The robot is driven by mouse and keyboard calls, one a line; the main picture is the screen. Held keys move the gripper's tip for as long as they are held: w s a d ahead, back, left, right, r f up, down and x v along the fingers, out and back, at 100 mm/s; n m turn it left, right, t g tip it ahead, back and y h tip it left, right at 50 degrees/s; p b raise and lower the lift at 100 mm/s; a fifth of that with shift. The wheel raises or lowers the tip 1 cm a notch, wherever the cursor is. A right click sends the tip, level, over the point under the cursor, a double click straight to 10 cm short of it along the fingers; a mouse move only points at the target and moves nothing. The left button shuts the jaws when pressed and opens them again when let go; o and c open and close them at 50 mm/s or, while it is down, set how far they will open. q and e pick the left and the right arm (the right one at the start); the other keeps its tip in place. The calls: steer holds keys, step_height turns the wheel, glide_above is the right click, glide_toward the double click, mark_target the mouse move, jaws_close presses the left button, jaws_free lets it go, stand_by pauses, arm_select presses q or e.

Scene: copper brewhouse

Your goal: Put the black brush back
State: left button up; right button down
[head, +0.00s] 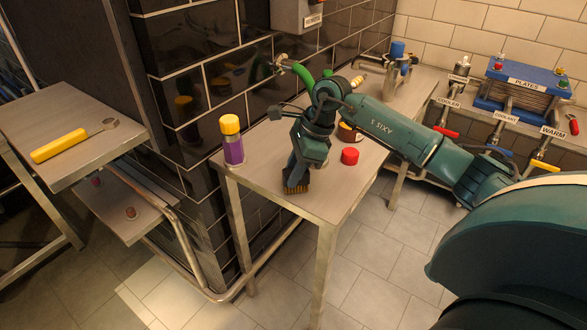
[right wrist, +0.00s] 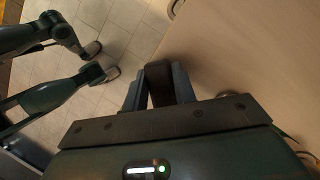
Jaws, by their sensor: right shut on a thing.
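My right gripper (head: 303,164) points down over the front part of the narrow steel table and is shut on the black brush. The brush's brown bristles (head: 295,188) show below the fingers in the head view. In the right wrist view the dark brush (right wrist: 158,76) sits between the two fingers, near the table's edge. I cannot tell whether the bristles touch the table. The gripper hides most of the brush's handle. My left gripper is in neither view.
On the steel table (head: 325,205) stand a purple bottle with a yellow cap (head: 232,140) at left and a red cap (head: 350,156) to the right. A yellow-handled tool (head: 75,140) lies on the left bench (head: 60,110). A plate unit (head: 525,85) stands at back right.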

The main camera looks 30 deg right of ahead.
stand_by(0.4)
steer(key=shift+f+b, duration=0.35)
steer(key=shift+f, duration=0.1)
steer(key=c, duration=1.5)
jaws_free()
steer(key=shift+o, duration=0.2)
steer(key=o, duration=0.6)
steer(key=shift+c, duration=0.2)
